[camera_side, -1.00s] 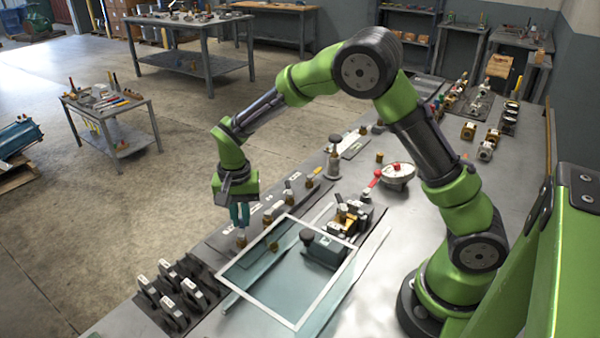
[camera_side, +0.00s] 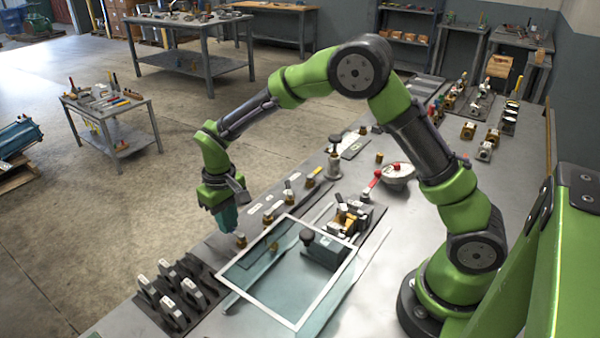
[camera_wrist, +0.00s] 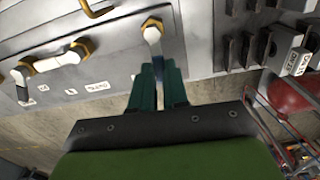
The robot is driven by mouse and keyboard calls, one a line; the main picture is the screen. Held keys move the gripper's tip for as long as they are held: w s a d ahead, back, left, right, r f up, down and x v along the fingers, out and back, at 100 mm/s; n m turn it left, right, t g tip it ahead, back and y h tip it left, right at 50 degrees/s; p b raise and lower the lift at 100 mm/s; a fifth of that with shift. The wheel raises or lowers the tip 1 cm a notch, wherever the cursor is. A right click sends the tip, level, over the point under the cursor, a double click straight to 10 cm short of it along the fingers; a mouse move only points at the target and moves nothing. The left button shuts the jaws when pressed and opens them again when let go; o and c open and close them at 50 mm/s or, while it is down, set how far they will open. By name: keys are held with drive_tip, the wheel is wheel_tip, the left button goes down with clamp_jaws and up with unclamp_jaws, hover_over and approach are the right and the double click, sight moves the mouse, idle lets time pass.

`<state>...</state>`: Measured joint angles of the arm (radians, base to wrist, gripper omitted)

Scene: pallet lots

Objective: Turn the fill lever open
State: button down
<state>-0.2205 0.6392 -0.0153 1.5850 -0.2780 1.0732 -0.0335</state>
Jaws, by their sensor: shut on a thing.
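A row of small levers with brass hubs runs along a grey panel (camera_side: 253,222) at the left edge of the bench. My gripper (camera_side: 230,228) is low at the near end of this row. In the wrist view, my gripper's green fingers (camera_wrist: 158,78) are shut on the end of a pale lever (camera_wrist: 154,42), whose brass hub (camera_wrist: 152,24) shows beyond the fingertips. The lever's brass hub (camera_side: 240,241) also shows beside the fingers in the side view. Small white labels (camera_wrist: 97,86) are on the panel, but I cannot read which says fill.
Two other levers (camera_wrist: 68,55) stand on the panel to the left in the wrist view. A rack of dark clamps (camera_side: 178,290) stands at the bench's near end. A white-framed clear plate (camera_side: 294,325) and a red-handled valve (camera_side: 397,175) are to the right.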

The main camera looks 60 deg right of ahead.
drive_tip(key=shift+a+n, duration=0.15)
drive_tip(key=shift+n, duration=0.25)
drive_tip(key=c, duration=1.4)
unclamp_jaws()
drive_tip(key=shift+r, duration=0.1)
wheel_tip(320, 180, up, 17)
